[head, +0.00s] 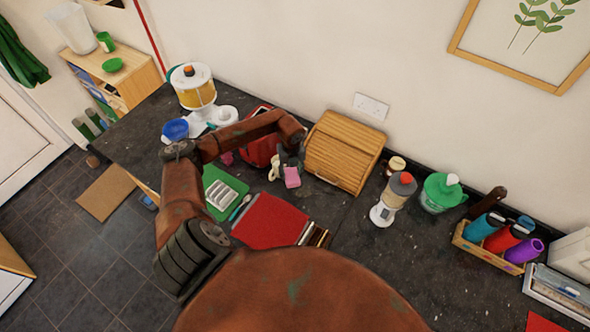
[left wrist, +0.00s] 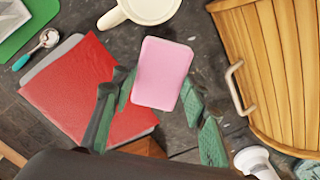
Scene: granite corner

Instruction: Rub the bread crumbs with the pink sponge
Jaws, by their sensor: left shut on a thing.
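The pink sponge (head: 292,178) is held over the dark counter, left of the wooden bread box. My left gripper (head: 290,160) is shut on it. In the left wrist view the pink sponge (left wrist: 162,72) sits between the green-grey fingers of the left gripper (left wrist: 160,100), its broad face toward the camera. I cannot tell the gap between sponge and counter. I cannot make out the bread crumbs on the speckled dark counter (head: 345,220). My right gripper is not in view.
A bread box (head: 340,152) stands right of the gripper, with a cream mug (left wrist: 148,8) close by. A red board (head: 270,222) lies nearer me, beside a green tray (head: 222,190). A blender (head: 392,200) and a bottle crate (head: 497,246) stand farther right.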

